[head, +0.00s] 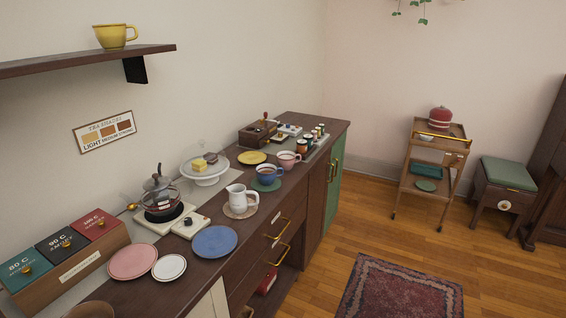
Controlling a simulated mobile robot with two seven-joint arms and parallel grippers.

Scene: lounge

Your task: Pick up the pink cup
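The pink cup (287,160) stands upright on the dark wooden counter (200,274), toward its far half. It is just behind and to the right of a blue cup (267,174). A yellow plate (252,158) lies to its left. Its base is partly hidden by the blue cup's side. Neither of my grippers shows in the head view.
A white pitcher (240,198), a blue plate (214,242) and a glass kettle on a burner (160,196) stand nearer on the counter. A tray with small jars (309,144) is beyond the cup. Open wooden floor (345,228) and a rug (400,290) lie right of the counter.

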